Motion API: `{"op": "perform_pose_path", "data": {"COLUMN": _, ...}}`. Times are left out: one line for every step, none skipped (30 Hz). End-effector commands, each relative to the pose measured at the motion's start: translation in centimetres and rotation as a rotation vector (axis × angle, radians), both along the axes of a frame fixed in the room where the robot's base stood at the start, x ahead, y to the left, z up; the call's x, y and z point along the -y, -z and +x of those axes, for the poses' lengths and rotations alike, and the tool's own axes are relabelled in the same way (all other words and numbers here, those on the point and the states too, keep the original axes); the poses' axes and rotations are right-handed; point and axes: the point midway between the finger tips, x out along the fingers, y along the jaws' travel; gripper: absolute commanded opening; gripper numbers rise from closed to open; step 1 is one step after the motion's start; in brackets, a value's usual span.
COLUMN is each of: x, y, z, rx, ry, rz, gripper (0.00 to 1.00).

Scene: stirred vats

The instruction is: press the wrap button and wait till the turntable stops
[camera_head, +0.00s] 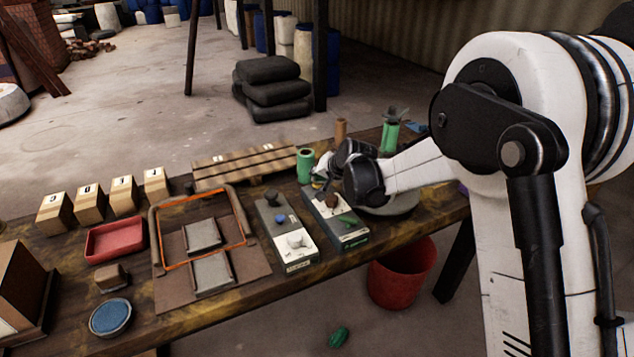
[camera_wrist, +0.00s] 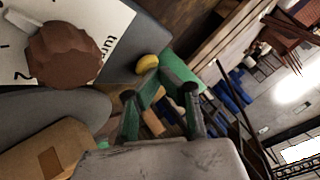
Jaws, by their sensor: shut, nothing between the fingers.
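In the head view my gripper (camera_head: 325,190) is low over the far end of a control box (camera_head: 349,230) with a brown knob. In the wrist view its fingers (camera_wrist: 153,74) converge and are shut, with nothing seen between them. Their tips appear beside a yellow button (camera_wrist: 147,65); I cannot tell whether they touch it. A brown knob (camera_wrist: 63,54) sits on a white panel with partly hidden "turn" lettering. A grey round plate, likely the turntable (camera_head: 402,204), shows partly behind my wrist. No readable "wrap" label shows.
A second control box (camera_head: 291,240) with a blue button stands left of the first. A green spool (camera_head: 305,166) and a slatted wooden pallet (camera_head: 243,166) stand behind. A red tray (camera_head: 115,240) and several lettered blocks are at left. A red bucket (camera_head: 402,275) is on the floor.

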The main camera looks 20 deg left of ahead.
Motion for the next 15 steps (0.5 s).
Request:
{"op": "perform_pose_path", "data": {"x": 0.0, "y": 0.0, "z": 0.0, "rx": 0.000, "ry": 0.000, "rz": 0.000, "gripper": 0.00}}
{"op": "perform_pose_path", "data": {"x": 0.0, "y": 0.0, "z": 0.0, "rx": 0.000, "ry": 0.000, "rz": 0.000, "gripper": 0.00}}
{"op": "perform_pose_path", "data": {"x": 0.0, "y": -0.1, "z": 0.0, "rx": 0.000, "ry": 0.000, "rz": 0.000, "gripper": 0.00}}
{"op": "perform_pose_path", "data": {"x": 0.0, "y": -0.1, "z": 0.0, "rx": 0.000, "ry": 0.000, "rz": 0.000, "gripper": 0.00}}
{"op": "perform_pose_path", "data": {"x": 0.0, "y": -0.2, "z": 0.0, "rx": 0.000, "ry": 0.000, "rz": 0.000, "gripper": 0.00}}
{"op": "perform_pose_path", "data": {"x": 0.0, "y": -0.4, "z": 0.0, "rx": 0.000, "ry": 0.000, "rz": 0.000, "gripper": 0.00}}
{"op": "perform_pose_path", "data": {"x": 0.0, "y": -0.5, "z": 0.0, "rx": 0.000, "ry": 0.000, "rz": 0.000, "gripper": 0.00}}
{"op": "perform_pose_path", "data": {"x": 0.0, "y": -0.6, "z": 0.0, "rx": 0.000, "ry": 0.000, "rz": 0.000, "gripper": 0.00}}
{"op": "perform_pose_path", "data": {"x": 0.0, "y": -0.8, "z": 0.0, "rx": 0.000, "ry": 0.000, "rz": 0.000, "gripper": 0.00}}
{"op": "perform_pose_path", "data": {"x": 0.0, "y": -1.0, "z": 0.0, "rx": 0.000, "ry": 0.000, "rz": 0.000, "gripper": 0.00}}
{"op": "perform_pose_path", "data": {"x": 0.0, "y": -1.2, "z": 0.0, "rx": 0.000, "ry": 0.000, "rz": 0.000, "gripper": 0.00}}
{"op": "perform_pose_path", "data": {"x": 0.0, "y": -1.4, "z": 0.0, "rx": 0.000, "ry": 0.000, "rz": 0.000, "gripper": 0.00}}
{"op": "perform_pose_path", "data": {"x": 0.0, "y": -1.5, "z": 0.0, "rx": 0.000, "ry": 0.000, "rz": 0.000, "gripper": 0.00}}
{"op": "perform_pose_path", "data": {"x": 0.0, "y": -1.7, "z": 0.0, "rx": 0.000, "ry": 0.000, "rz": 0.000, "gripper": 0.00}}
{"op": "perform_pose_path", "data": {"x": 0.0, "y": -1.8, "z": 0.0, "rx": 0.000, "ry": 0.000, "rz": 0.000, "gripper": 0.00}}
